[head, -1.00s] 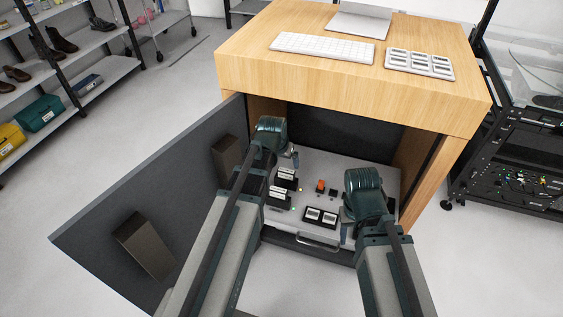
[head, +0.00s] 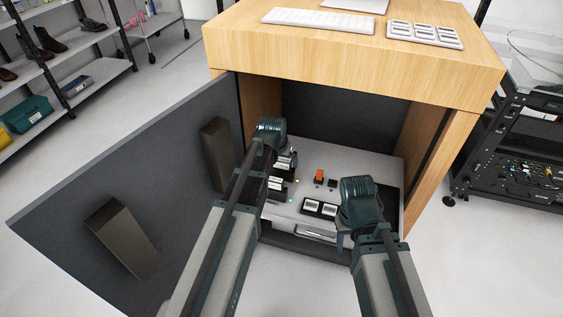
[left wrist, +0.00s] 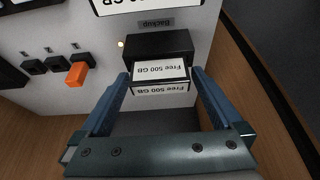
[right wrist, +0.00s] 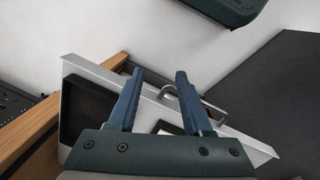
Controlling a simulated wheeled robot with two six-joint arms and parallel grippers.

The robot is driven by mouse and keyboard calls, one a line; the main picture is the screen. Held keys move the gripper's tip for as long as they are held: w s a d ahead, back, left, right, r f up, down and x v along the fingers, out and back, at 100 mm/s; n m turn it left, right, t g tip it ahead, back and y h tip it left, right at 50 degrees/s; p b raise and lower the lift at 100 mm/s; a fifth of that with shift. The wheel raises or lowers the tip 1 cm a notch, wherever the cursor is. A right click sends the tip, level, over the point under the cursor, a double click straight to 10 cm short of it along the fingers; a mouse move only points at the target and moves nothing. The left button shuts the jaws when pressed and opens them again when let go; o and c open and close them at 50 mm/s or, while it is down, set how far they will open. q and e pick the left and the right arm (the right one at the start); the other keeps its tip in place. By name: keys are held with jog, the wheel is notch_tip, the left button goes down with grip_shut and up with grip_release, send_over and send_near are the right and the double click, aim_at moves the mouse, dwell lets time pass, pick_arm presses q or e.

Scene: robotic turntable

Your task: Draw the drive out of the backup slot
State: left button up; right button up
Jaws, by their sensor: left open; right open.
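The drive (left wrist: 160,71), with a white "Free 500 GB" label, sticks out of a black slot housing (left wrist: 158,43) under the "Backup" label in the left wrist view. My left gripper (left wrist: 160,76) is open, with one finger on each side of the drive's protruding end. I cannot tell whether the fingers touch it. In the head view my left gripper (head: 292,154) is at the left side of the panel inside the cabinet, partly hiding the black units. My right gripper (right wrist: 160,74) is open and empty near a metal handle (right wrist: 205,101) on the panel's edge.
An orange block (left wrist: 77,72) stands among small black parts left of the slot. The wooden cabinet (head: 350,62) bounds the space above and at both sides. Its open grey door (head: 160,150), with two dark blocks, stands left of my left arm.

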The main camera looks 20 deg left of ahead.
pick_arm(q)
jog(key=shift+c, duration=0.3)
jog(key=c, duration=1.2)
jog(key=shift+r+p, duration=3.7)
jog(key=shift+r, duration=0.05)
jog(key=shift+r, duration=0.1)
